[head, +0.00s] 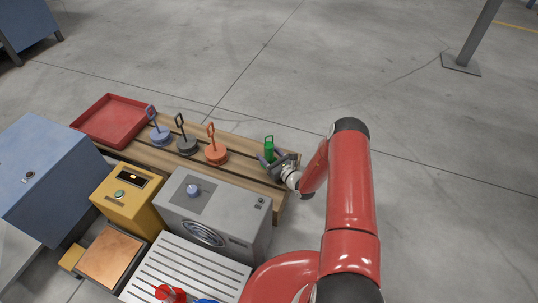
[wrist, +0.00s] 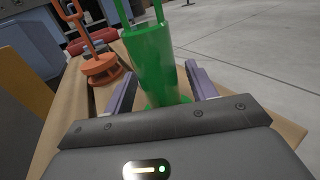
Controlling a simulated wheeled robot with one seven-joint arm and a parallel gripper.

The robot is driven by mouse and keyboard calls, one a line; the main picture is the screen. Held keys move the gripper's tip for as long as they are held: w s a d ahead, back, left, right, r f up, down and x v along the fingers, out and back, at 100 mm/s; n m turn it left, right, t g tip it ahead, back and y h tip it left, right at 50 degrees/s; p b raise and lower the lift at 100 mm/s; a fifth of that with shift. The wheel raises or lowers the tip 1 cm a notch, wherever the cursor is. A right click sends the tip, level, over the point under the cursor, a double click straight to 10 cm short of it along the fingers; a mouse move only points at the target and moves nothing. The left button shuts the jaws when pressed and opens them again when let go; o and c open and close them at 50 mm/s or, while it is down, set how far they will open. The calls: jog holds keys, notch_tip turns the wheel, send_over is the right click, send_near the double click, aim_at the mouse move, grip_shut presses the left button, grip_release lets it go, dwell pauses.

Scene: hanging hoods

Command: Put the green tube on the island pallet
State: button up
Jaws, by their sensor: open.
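The green tube (head: 269,149) stands upright at the right end of a slatted wooden pallet (head: 241,178), its top narrowing to a loop-like handle. In the wrist view the tube (wrist: 152,50) rises between my two fingers, with its flared foot low behind my palm's edge. My gripper (head: 269,160) is open around the lower part of the tube; a gap shows on both sides in the wrist view (wrist: 160,88). Whether this wooden pallet is the one called the island pallet, I cannot tell.
Orange (head: 216,153), dark grey (head: 187,145) and blue (head: 159,135) handled pieces stand in a row left of the tube. A red tray (head: 112,120) lies at the pallet's far left. A grey machine (head: 215,215) and yellow box (head: 127,198) stand in front. Floor beyond is clear.

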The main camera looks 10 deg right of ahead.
jog(key=shift+r, duration=0.1)
jog(key=shift+s+r, duration=0.1)
jog(key=p+v, duration=0.1)
jog(key=v, duration=1)
jog(key=shift+s+d, duration=0.15)
jog(key=s+a+r+n+g+y, duration=0.1)
jog(key=a+r+n+g+y, duration=0.3)
jog(key=r, duration=0.3)
jog(key=s+a+r+n+g+y, duration=0.1)
jog(key=a+r+n+g, duration=0.2)
jog(key=r+n, duration=0.3)
jog(key=s+a+r+n+g+y, duration=0.1)
jog(key=a+r+n+g+y, duration=0.25)
jog(key=r, duration=0.45)
jog(key=s+a+r+n+g+h, duration=0.2)
jog(key=s+r+n+g+h, duration=0.55)
jog(key=s+r+n, duration=0.65)
jog(key=s+d+r+n+t+h, duration=0.3)
jog(key=s+d+r+t+h, duration=0.4)
jog(key=s, duration=0.4)
jog(key=shift+s+r+h, duration=0.25)
jog(key=shift+r+h, duration=0.55)
jog(key=shift+h, duration=0.1)
